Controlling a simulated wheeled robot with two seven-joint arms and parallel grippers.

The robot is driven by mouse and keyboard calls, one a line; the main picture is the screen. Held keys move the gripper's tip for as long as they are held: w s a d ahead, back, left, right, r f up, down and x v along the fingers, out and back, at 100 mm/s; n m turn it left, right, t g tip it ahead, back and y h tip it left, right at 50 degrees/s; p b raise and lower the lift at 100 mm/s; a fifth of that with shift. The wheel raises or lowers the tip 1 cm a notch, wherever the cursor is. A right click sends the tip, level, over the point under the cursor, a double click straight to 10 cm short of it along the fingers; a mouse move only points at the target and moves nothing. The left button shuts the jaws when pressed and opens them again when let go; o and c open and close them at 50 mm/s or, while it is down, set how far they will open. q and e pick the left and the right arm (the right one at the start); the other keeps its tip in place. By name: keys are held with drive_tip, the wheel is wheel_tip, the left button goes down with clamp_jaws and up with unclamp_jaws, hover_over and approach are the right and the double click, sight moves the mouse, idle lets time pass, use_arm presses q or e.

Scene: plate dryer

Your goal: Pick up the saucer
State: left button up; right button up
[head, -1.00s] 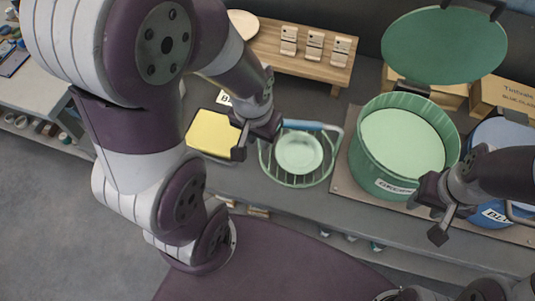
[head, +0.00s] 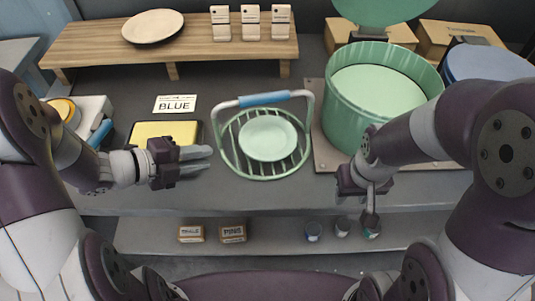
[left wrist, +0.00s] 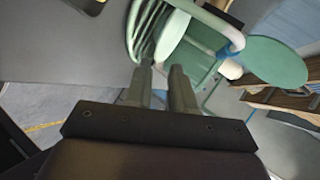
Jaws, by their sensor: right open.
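A pale green saucer (head: 268,138) lies in a round green wire basket (head: 284,170) with a raised handle and a blue grip (head: 264,98). A cream round dish (head: 152,26) lies on the wooden shelf at the back left. My left gripper (head: 210,158) is just left of the basket, its fingers pointing right toward it. In the left wrist view its fingers (left wrist: 161,78) are apart with nothing between them, and the basket's wires (left wrist: 150,28) and the saucer (left wrist: 172,36) show beyond. My right gripper (head: 357,205) is open and empty at the bench's front edge, right of the basket.
A green pot (head: 338,115) with its lid raised stands right of the basket. A yellow pad (head: 165,133) and a BLUE card (head: 176,104) lie left of it. The wooden shelf (head: 90,48) runs behind. Small boxes (head: 232,233) are on a lower shelf.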

sight(252, 157)
use_arm(q)
drive_tip(key=shift+m+h, duration=0.3)
drive_tip(key=x, duration=0.4)
drive_tip(key=s+b+x, duration=0.1)
drive_tip(key=x, duration=0.3)
drive_tip(key=s+d+x, duration=0.1)
drive_tip(key=x, duration=0.3)
drive_tip(key=shift+w+d+f, duration=0.2)
drive_tip(key=shift+f, duration=0.05)
drive_tip(key=shift+a, duration=0.1)
clamp_jaws()
